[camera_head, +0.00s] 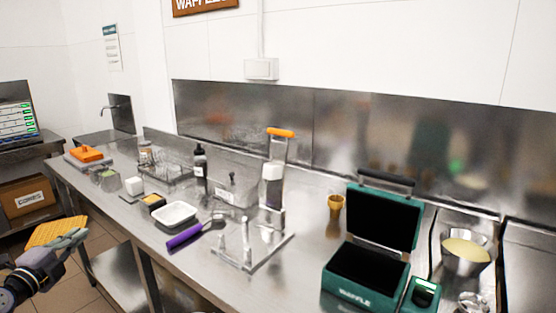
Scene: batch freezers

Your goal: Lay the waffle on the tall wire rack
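The waffle (52,232) is a flat golden slab with a grid pattern at the lower left. My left gripper (74,238) is shut on its right edge and holds it in the air, off the front of the steel counter. A wire rack (166,177) stands toward the back of the counter, beside a black bottle. Its height against other racks is hard to judge. My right gripper is not in view.
A white tray (174,214), a purple-handled tool (184,237) and a clear stand (240,250) occupy the counter's middle. A green waffle iron (385,222) stands open at right, near a bowl of batter (466,252). An orange-topped item (87,154) sits far left.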

